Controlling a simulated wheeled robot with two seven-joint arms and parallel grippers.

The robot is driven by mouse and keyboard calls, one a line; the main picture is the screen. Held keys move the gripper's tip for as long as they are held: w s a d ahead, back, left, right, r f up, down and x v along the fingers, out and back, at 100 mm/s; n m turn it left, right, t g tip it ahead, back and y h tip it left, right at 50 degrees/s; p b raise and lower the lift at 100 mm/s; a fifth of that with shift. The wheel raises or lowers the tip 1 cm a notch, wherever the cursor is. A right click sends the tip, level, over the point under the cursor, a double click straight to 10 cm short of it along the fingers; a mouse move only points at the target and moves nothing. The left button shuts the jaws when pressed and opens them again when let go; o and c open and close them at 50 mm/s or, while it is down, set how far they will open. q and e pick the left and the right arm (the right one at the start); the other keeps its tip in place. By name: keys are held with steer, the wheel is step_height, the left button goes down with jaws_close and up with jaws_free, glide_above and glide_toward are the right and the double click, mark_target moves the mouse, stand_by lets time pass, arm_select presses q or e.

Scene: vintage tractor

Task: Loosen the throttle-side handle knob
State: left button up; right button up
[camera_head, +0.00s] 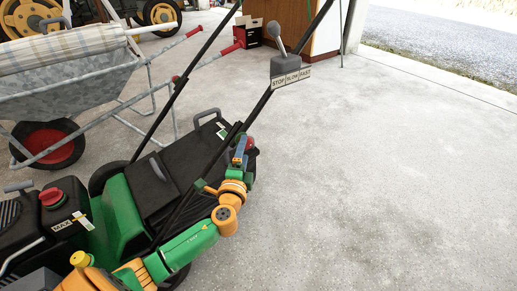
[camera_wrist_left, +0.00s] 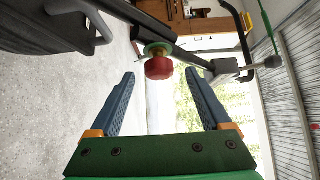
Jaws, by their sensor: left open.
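A lawn mower with a green deck (camera_head: 120,215) stands at lower left, its black handle rising to the back right. A grey throttle lever box (camera_head: 285,65) marked STOP SLOW FAST sits on the right handle bar. Low on that bar is a red knob (camera_head: 250,143), partly hidden by my left gripper (camera_head: 241,153). In the left wrist view the red knob (camera_wrist_left: 159,68) sits on a dark bar with a green ring behind it. My left gripper (camera_wrist_left: 160,74) is open, its blue fingers on either side of the knob without visible contact. My right gripper is not in view.
A second small red knob (camera_head: 174,79) is on the left handle bar. A black grass bag (camera_head: 175,165) lies between the bars. A metal wheelbarrow (camera_head: 80,90) stands at left, and a wooden cabinet (camera_head: 325,30) at the back. The concrete floor (camera_head: 400,180) at right is clear.

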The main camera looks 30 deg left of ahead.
arm_select(q)
steer(key=x, duration=0.4)
steer(key=shift+w+a+b, duration=0.15)
steer(key=shift+w+b, duration=0.05)
steer(key=shift+b, duration=0.2)
steer(key=shift+f, duration=0.1)
jaws_close()
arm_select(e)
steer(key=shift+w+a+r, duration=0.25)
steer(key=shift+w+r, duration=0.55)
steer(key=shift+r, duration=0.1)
